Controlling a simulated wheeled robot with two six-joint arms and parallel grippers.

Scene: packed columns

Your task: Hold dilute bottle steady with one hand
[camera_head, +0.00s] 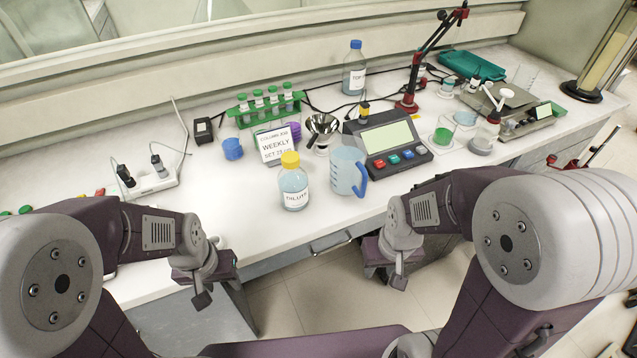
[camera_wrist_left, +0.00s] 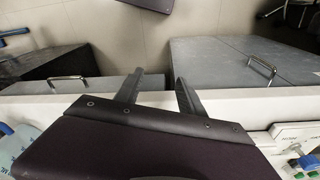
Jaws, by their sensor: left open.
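The dilute bottle (camera_head: 294,188) stands upright on the white bench near its front edge. It has a yellow cap, pale blue liquid and a label reading DILUTE. My left gripper (camera_head: 202,296) is in front of the bench edge, to the left of the bottle and apart from it. In the left wrist view its two fingers (camera_wrist_left: 158,88) are spread with nothing between them. My right gripper (camera_head: 390,277) is in front of the bench, right of the bottle and apart from it. Its finger gap is not clear.
A blue-handled measuring jug (camera_head: 346,171) stands just right of the bottle. A WEEKLY sign (camera_head: 275,145) and green tube rack (camera_head: 265,105) are behind. A control box (camera_head: 390,140) is further right. A power strip (camera_head: 148,180) lies left; bench between is clear.

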